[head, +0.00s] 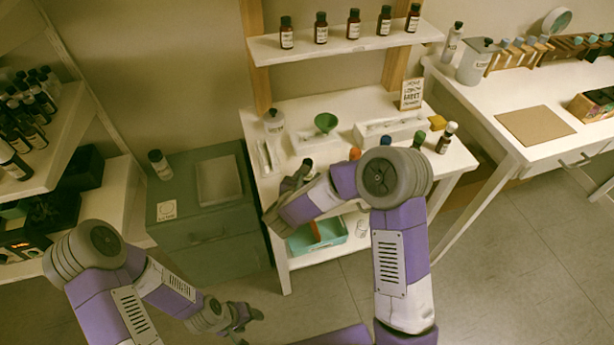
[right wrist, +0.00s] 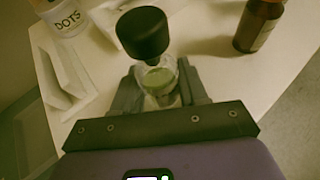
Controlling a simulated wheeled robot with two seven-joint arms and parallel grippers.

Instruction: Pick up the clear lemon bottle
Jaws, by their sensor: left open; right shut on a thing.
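A clear bottle (right wrist: 160,77) with a black cap and pale yellow-green liquid stands between the fingers of my right gripper (right wrist: 160,90) in the right wrist view. The fingers are shut on its sides. Any label on it cannot be read. In the head view my right gripper (head: 293,180) is over the front left part of the middle table (head: 345,107), and the bottle is mostly hidden there. I cannot tell whether its base touches the table. My left gripper (head: 243,318) is open and empty, low over the floor.
A white jar marked DOTS (right wrist: 62,16) and a brown bottle (right wrist: 259,25) are near my right gripper. A green funnel (head: 326,122) and a white tray (head: 390,130) are further back. Brown bottles (head: 353,24) line the shelf above. A grey-green cabinet (head: 205,222) stands left.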

